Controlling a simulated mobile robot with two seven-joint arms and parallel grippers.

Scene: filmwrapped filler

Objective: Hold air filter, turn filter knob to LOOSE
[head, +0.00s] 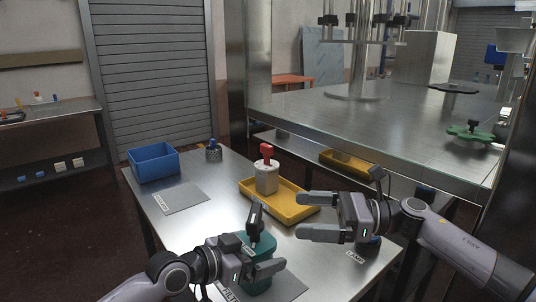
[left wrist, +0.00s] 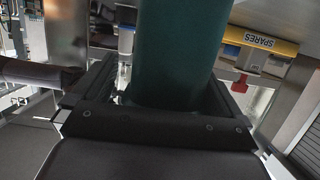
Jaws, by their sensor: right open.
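The teal air filter (head: 262,284) stands at the front of the steel table, partly hidden by my left gripper. My left gripper (head: 262,243) has its fingers on either side of the filter. In the left wrist view the teal body (left wrist: 175,50) rises between the fingers, with a bright gap at its left side, so the fingers look open around it. A knob and its LOOSE mark cannot be made out. My right gripper (head: 308,215) is open and empty, to the right of and above the filter in the picture, its fingers pointing left.
A yellow SPARES tray (head: 290,213) holds a pale container with a red top (head: 266,170). A blue bin (head: 153,163), grey labelled mat (head: 182,198) and dark knurled piece (head: 213,152) lie farther back. A larger steel table (head: 400,125) stands behind.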

